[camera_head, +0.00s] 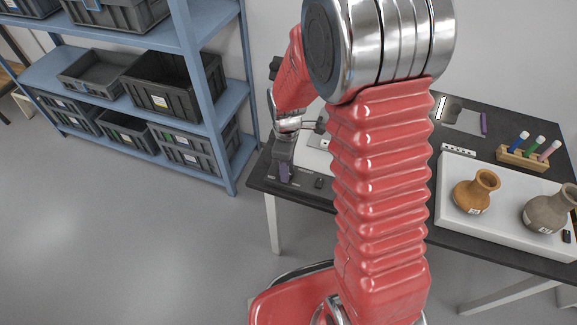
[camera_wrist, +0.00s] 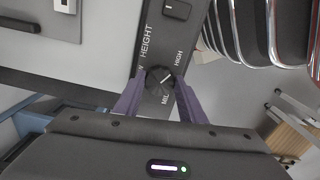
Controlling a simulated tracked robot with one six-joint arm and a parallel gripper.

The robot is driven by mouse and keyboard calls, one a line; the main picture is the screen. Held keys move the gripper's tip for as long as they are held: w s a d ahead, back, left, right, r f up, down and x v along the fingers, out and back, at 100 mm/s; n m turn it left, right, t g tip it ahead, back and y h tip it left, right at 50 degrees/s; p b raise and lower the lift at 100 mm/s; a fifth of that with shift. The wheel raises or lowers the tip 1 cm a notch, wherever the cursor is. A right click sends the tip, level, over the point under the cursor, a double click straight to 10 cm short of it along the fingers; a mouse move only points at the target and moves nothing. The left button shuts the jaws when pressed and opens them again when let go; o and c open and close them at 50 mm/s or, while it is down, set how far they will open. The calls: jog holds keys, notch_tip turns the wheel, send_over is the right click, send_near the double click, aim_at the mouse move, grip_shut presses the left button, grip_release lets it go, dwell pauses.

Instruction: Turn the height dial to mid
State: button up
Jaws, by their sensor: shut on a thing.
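The height dial (camera_wrist: 158,77) is a round dark knob on a black control panel (camera_wrist: 151,48) in the wrist view. Its white line slants to the upper right, on the side of the HIGH label. The MID label lies just below the dial, and the label on the left is mostly hidden by a finger. My gripper (camera_wrist: 160,84) has its two purple fingers shut on the dial, one on each side. In the head view my gripper (camera_head: 285,172) reaches down at the table's left end, and the dial cannot be made out there.
The dark table (camera_head: 468,239) carries a white board (camera_head: 448,212) with an orange jar (camera_head: 475,192) and a grey-brown jar (camera_head: 548,210). A wooden rack (camera_head: 522,158) of markers stands behind. Another panel control (camera_wrist: 177,10) sits beyond the dial. A blue shelf (camera_head: 207,83) with crates stands left.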

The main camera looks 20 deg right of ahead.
jog(key=shift+a, duration=0.15)
jog(key=m, duration=0.6)
jog(key=shift+a+m, duration=0.1)
jog(key=shift+m, duration=0.2)
jog(key=m, duration=1.1)
jog(key=shift+m, duration=0.4)
jog(key=m, duration=0.4)
jog(key=shift+m, duration=0.4)
jog(key=o, duration=1)
jog(key=shift+o, duration=0.2)
